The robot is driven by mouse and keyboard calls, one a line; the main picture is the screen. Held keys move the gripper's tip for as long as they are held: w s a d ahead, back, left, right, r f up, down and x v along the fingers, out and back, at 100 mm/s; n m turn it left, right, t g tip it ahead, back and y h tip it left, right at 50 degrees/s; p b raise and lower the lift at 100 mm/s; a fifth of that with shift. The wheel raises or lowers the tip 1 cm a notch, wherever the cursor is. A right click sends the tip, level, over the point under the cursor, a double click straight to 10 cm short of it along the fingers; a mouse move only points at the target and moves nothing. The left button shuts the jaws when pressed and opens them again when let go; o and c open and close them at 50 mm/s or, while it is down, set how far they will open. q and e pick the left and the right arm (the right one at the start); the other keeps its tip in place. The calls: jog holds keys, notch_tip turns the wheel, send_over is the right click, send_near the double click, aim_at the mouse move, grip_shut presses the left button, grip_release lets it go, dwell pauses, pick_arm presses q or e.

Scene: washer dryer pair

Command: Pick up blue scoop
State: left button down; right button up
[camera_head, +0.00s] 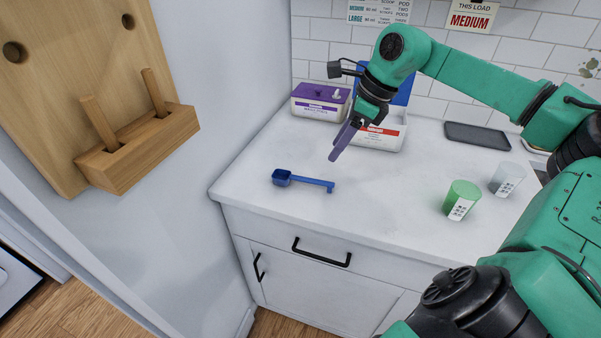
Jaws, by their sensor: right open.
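The blue scoop (303,181) lies flat on the white countertop, near its left front part. Its cup is at the left end and its handle points right, with a small crossbar at the end. My right gripper (341,147) is above and behind the scoop's handle, a little to the right, apart from it. Its long purple fingers point down and to the left, and the jaws are open with nothing held. My left gripper is out of view.
Behind are a purple-lidded box (320,101) and a white box (381,137) with a raised blue lid. A green cup (461,199), a clear cup (507,179) and a dark tray (476,136) are at the right. The counter (375,202) around the scoop is clear; a wall stands left.

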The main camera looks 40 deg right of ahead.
aim_at(317, 180)
jog(key=p+x, duration=0.2)
jog(key=x, duration=0.4)
jog(key=shift+w+f, duration=0.15)
jog(key=shift+f, duration=0.1)
jog(key=f, duration=0.3)
jog(key=shift+w+a+p, duration=0.1)
jog(key=shift+a+p, duration=0.15)
jog(key=shift+p, duration=0.05)
jog(key=shift+f+b, duration=0.3)
jog(key=shift+w+a+f, duration=0.1)
jog(key=shift+a+f, duration=0.1)
jog(key=shift+w+a+f, duration=0.1)
jog(key=shift+w+f, duration=0.1)
jog(key=shift+w, duration=0.05)
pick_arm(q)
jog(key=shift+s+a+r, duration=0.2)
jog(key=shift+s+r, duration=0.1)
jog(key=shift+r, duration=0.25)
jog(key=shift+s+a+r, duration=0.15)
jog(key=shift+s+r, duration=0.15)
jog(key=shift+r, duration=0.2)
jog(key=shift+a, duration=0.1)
pick_arm(e)
jog(key=shift+c, duration=0.3)
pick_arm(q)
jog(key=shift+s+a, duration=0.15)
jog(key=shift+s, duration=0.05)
pick_arm(e)
grip_shut()
